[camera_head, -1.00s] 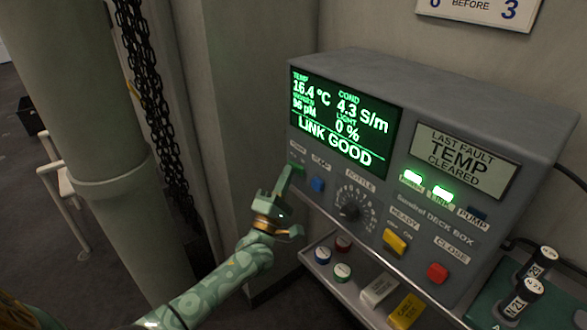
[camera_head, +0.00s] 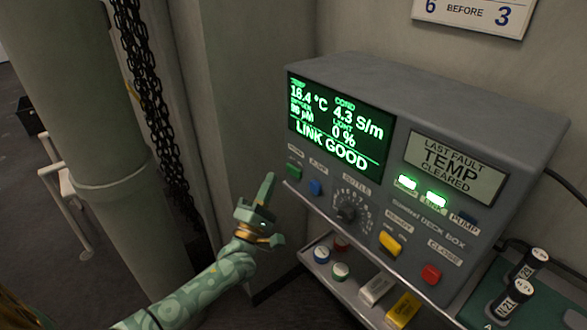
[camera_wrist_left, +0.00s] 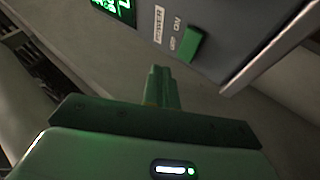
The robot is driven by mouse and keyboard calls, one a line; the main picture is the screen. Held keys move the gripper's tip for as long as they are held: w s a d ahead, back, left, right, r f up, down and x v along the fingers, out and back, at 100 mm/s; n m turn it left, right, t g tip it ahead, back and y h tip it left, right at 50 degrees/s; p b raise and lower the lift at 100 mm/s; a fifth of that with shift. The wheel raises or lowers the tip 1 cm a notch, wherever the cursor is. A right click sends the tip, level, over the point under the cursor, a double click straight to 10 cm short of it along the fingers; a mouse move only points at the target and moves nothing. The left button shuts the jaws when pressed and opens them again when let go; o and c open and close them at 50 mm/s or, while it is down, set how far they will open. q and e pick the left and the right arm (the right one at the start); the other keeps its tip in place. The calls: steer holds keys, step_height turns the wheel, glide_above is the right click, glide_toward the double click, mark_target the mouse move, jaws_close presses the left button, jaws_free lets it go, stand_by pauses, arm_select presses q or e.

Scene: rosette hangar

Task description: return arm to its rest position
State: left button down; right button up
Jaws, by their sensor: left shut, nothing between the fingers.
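My left gripper (camera_head: 266,190) is shut and empty, held in the air just left of the grey deck box (camera_head: 450,100). It is apart from the box front. The left wrist view shows its closed fingers (camera_wrist_left: 160,85) pointing toward the box's lower edge, with a green switch (camera_wrist_left: 189,45) just beyond and to the right. The same green switch (camera_head: 294,172) shows near the box's left end in the head view. My left arm comes in from the bottom left. My right gripper does not show.
A shelf (camera_head: 345,295) below the box carries several round caps and two blocks. A thick pipe (camera_head: 95,150) and a black chain (camera_head: 145,90) stand to the left. A green tray (camera_head: 550,305) with black cylinders sits at the lower right. The box screen (camera_head: 340,125) reads LINK GOOD.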

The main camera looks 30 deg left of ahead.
arm_select(q)
steer(key=shift+s+a, duration=0.3)
steer(key=shift+s, duration=0.2)
steer(key=s+d+f+m+g+h, duration=0.1)
steer(key=s+f+m+g, duration=0.2)
steer(key=f+m+g, duration=0.85)
steer(key=s+d+f+m+h, duration=0.1)
steer(key=s+f+m+h, duration=0.35)
steer(key=f, duration=1.35)
steer(key=s+f+m+g+y, duration=0.4)
steer(key=s+f+m+g, duration=0.2)
steer(key=s+f, duration=0.95)
steer(key=s+d+f+g, duration=0.2)
steer(key=s, duration=0.8)
steer(key=s+d+f+m+g, duration=0.1)
steer(key=s+d+f+g, duration=0.1)
steer(key=s, duration=0.8)
steer(key=s+d+f+m+g, duration=0.1)
steer(key=s+d+f+g, duration=0.1)
steer(key=s, duration=0.8)
steer(key=shift+s+d+f+g, duration=0.15)
steer(key=shift+d+f+g, duration=0.05)
steer(key=shift+g, duration=0.25)
